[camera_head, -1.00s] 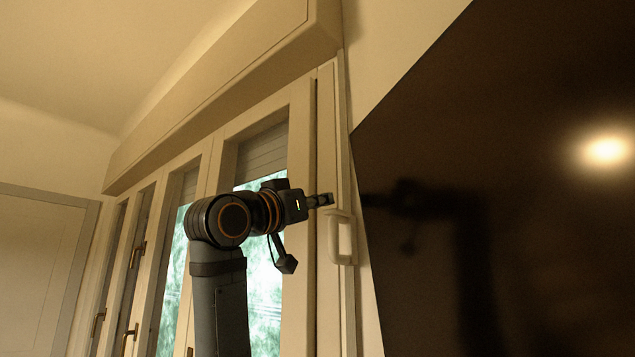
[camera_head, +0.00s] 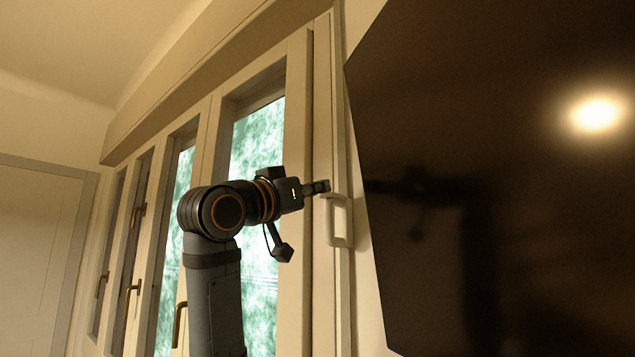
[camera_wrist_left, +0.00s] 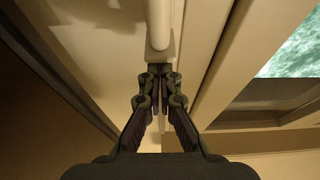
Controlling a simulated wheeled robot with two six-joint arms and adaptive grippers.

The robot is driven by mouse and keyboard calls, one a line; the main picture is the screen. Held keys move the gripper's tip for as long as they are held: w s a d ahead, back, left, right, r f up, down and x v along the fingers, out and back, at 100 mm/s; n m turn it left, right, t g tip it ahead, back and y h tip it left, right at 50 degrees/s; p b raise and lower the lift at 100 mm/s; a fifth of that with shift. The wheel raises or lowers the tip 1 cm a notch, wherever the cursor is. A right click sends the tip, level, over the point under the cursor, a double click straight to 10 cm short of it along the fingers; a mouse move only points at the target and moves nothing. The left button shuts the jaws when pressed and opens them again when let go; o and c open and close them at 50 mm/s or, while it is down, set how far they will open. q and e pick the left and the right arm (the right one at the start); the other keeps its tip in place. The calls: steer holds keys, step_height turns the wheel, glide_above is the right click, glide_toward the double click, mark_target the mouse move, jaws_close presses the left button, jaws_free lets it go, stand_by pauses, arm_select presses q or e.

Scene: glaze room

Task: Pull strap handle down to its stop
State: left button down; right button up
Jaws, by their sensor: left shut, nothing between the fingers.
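The strap handle (camera_head: 342,221) is a pale loop at the right edge of the window frame, beside the wall. My left gripper (camera_head: 323,187) is at the handle's upper end, and its fingers are shut with nothing between them. In the left wrist view the shut fingertips (camera_wrist_left: 160,75) lie right at the end of a pale rounded bar, which looks like the handle (camera_wrist_left: 159,25). I cannot tell whether they touch it. The strap itself is not clear in either view. My right gripper is not in view.
A large dark glossy panel (camera_head: 500,230) fills the right side, close beside the handle. Windows with brass handles (camera_head: 179,324) run to the left. A long pale box (camera_head: 215,70) spans above them. A pale door (camera_head: 40,260) stands at far left.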

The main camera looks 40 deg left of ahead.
arm_select(q)
step_height(320, 180, down, 12)
steer(key=b, duration=0.8)
steer(key=shift+w, duration=0.15)
